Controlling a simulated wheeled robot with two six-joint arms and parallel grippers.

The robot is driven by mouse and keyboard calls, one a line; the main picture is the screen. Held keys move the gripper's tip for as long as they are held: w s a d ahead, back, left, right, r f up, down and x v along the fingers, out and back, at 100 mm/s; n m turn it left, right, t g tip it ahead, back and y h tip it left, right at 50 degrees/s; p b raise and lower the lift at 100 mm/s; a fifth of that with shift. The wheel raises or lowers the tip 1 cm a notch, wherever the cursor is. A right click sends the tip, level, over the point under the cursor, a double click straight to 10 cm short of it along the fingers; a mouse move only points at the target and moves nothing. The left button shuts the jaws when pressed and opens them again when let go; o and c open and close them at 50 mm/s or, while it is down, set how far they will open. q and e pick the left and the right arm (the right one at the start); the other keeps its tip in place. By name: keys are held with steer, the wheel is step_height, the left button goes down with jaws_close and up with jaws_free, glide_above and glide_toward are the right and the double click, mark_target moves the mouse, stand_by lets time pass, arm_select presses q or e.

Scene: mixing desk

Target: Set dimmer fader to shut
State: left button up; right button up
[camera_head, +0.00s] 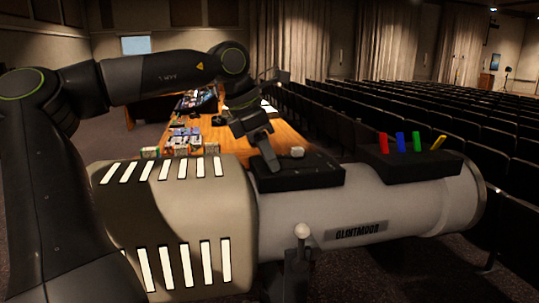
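A large grey cylindrical lamp body marked GLINTMOOR (400,210) lies across the front of the view. A black box (318,178) on its top carries a small pale knob (297,152), which looks like the fader, though I see no label reading dimmer. My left gripper (270,163) points down over the left part of this box, just left of the pale knob and apparently apart from it. Its fingers overlap in this view, so their opening is unclear. Any fader slot is too dark to make out. My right gripper is out of view.
A second black box (405,168) to the right carries red, blue, green and yellow tabs. A lever with a white ball (302,230) stands at the lamp's front. The slotted beige housing (190,225) is at left. Behind are a cluttered wooden desk (235,143) and rows of seats.

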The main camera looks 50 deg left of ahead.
arm_select(q)
steer(key=shift+o, duration=0.2)
steer(key=shift+s, duration=0.1)
steer(key=shift+a+r, duration=0.1)
steer(key=shift+r, duration=0.2)
steer(key=v, duration=1.7)
steer(key=shift+s+f, duration=0.1)
steer(key=shift+f, duration=0.05)
